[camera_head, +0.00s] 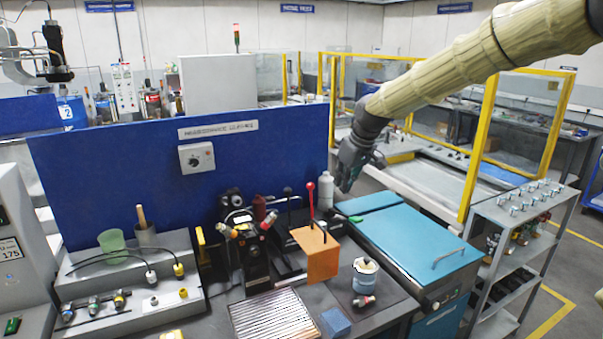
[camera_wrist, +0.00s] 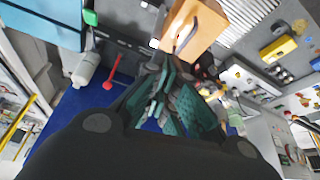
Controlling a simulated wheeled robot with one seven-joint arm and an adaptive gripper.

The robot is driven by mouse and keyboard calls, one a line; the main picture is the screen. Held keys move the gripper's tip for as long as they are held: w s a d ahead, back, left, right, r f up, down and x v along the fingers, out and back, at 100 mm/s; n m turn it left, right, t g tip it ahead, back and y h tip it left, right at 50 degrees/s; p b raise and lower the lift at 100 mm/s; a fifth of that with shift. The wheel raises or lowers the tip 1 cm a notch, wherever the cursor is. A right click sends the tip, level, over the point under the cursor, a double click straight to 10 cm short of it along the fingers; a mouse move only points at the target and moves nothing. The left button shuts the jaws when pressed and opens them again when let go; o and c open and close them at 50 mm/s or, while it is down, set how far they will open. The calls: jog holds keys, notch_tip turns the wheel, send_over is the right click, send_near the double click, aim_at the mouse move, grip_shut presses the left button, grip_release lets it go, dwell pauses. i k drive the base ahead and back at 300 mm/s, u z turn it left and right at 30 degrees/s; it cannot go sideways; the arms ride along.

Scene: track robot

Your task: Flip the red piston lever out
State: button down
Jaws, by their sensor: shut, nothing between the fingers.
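The red piston lever (camera_head: 311,199) stands nearly upright behind the orange block (camera_head: 320,262) on the workbench, with a round red knob at its top. It also shows in the wrist view (camera_wrist: 112,72), left of my fingers, with its red knob toward me. My gripper (camera_head: 347,180) is shut and empty. In the head view it hangs to the right of the lever, above the white bottle's area, apart from the lever. In the wrist view my dark green fingers (camera_wrist: 165,95) point toward the bench and partly hide what lies behind them.
A white bottle (camera_head: 326,190) stands close to the lever's right. A blue panel (camera_head: 120,165) rises behind the bench. A black device with small knobs (camera_head: 243,235) stands left of the orange block. A teal-topped cabinet (camera_head: 410,235) is at the right, mostly clear on top.

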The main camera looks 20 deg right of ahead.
aim_at(310, 186)
jog(key=i, duration=1.25)
